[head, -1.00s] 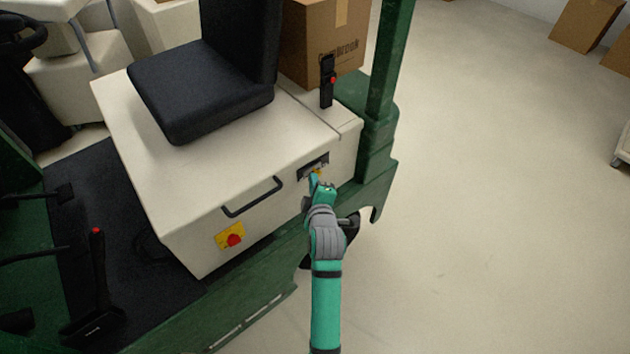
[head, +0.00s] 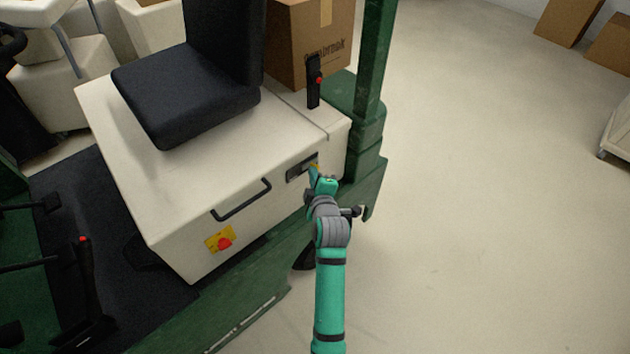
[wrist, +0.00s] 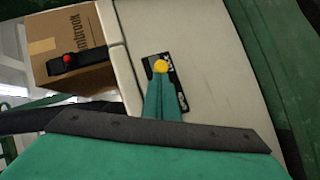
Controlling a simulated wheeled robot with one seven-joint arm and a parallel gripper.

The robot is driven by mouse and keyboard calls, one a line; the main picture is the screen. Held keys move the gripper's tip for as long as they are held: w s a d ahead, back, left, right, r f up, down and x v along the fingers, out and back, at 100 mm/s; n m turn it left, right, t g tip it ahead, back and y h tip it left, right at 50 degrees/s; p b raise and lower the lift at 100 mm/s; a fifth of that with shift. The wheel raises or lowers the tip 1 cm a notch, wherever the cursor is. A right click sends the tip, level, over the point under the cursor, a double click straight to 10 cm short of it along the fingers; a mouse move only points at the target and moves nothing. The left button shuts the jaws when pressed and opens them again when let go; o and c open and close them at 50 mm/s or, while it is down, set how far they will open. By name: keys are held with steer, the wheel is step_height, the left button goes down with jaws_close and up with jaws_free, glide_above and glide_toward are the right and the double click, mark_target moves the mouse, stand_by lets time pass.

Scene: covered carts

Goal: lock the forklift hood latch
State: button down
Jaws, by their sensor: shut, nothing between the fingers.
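The forklift hood (head: 165,215) is a cream box with a black seat on top, and it looks closed. The hood latch (head: 296,171) is a dark plate on its side face, near the right end. In the wrist view the latch (wrist: 178,92) shows as a black plate with a yellow round knob (wrist: 161,66). My gripper (head: 314,171) is at the right part of the latch, fingers shut with nothing between them. In the wrist view the gripper (wrist: 160,80) has its tips at the knob; I cannot tell whether they touch it. The fingers hide part of the plate.
A black handle (head: 242,203) and a yellow plate with a red knob (head: 220,240) are left of the latch. A green post (head: 372,80) rises to the right. A cardboard box (head: 305,45) stands behind the seat.

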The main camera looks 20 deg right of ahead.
steer(key=a+r+v, duration=0.1)
steer(key=a+v, duration=0.1)
steer(key=v, duration=1)
steer(key=shift+a, duration=0.3)
stand_by(0.4)
